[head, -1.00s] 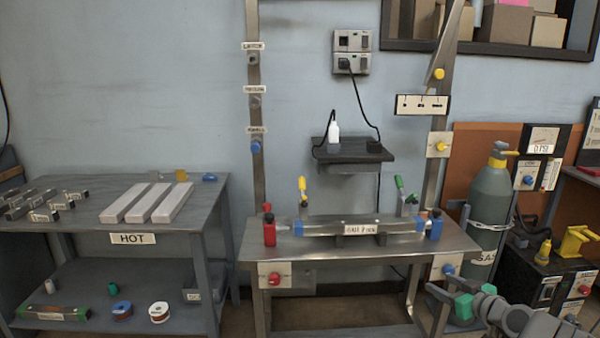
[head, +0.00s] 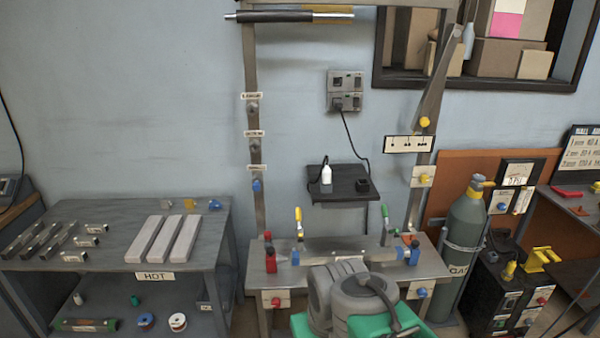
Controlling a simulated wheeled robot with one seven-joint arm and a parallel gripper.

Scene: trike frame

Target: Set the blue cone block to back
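A blue block (head: 412,252) stands upright at the right end of the bench fixture, beside the end of a long tube (head: 325,256); it looks like the blue cone block. A smaller blue piece (head: 295,257) sits at the tube's left end, next to a red block (head: 270,258). Cone shapes and the block's exact setting are too small to read. My grey and green arm parts fill the bottom middle and hide the fixture's front. I cannot make out my gripper's fingertips.
The steel bench (head: 436,268) has uprights at both sides and red and blue knobs in front. Green- and yellow-handled clamps stand behind the tube. A left table (head: 90,225) holds metal bars. A gas cylinder (head: 463,235) stands close at the right.

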